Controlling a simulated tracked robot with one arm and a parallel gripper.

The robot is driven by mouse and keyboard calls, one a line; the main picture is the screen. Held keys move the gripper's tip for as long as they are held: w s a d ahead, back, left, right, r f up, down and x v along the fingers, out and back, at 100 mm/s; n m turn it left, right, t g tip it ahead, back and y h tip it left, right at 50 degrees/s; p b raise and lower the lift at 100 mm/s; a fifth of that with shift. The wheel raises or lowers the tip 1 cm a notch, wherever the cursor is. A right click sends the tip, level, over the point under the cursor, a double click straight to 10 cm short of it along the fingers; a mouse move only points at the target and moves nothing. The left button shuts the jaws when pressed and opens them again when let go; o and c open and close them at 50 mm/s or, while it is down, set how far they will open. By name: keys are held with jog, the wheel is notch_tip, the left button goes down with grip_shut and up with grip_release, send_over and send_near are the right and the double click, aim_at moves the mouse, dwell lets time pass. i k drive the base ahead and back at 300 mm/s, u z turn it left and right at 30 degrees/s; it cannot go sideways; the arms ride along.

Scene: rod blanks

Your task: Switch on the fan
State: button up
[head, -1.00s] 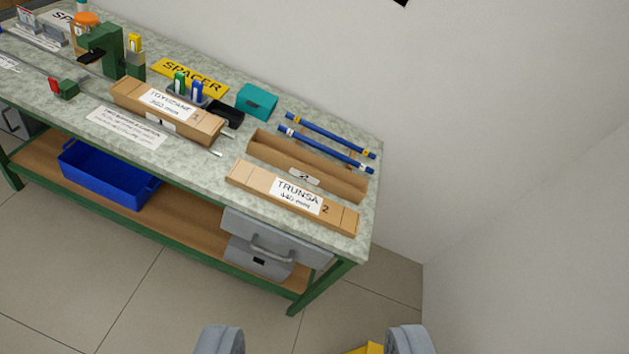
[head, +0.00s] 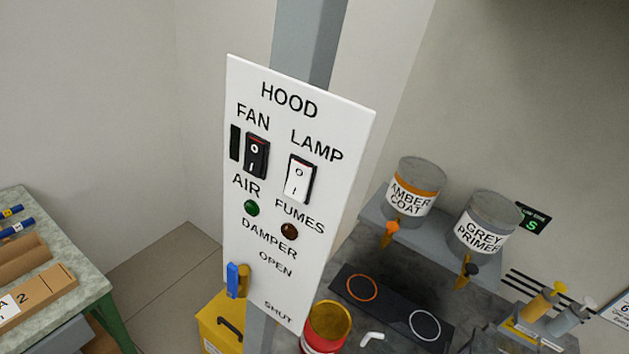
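The white HOOD panel (head: 318,140) stands in the middle of the head view, mounted on a grey post. Under the word FAN is a black rocker switch (head: 256,156), marked O at the top and I at the bottom, with a thin red line along its top edge. I cannot tell for sure which way it is tipped. A narrow black strip (head: 235,142) sits just left of it. The white LAMP rocker (head: 299,178) is to its right and lower. My gripper is not in this view.
Below are a green AIR light (head: 252,208), a dark FUMES light (head: 289,231) and a blue damper lever (head: 233,280). Amber coat (head: 413,190) and grey primer (head: 484,225) cans stand on a shelf at right. The workbench (head: 91,281) is at far left; a yellow box (head: 211,318) stands low.

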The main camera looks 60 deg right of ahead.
aim_at(254, 162)
jog(key=z, duration=0.95)
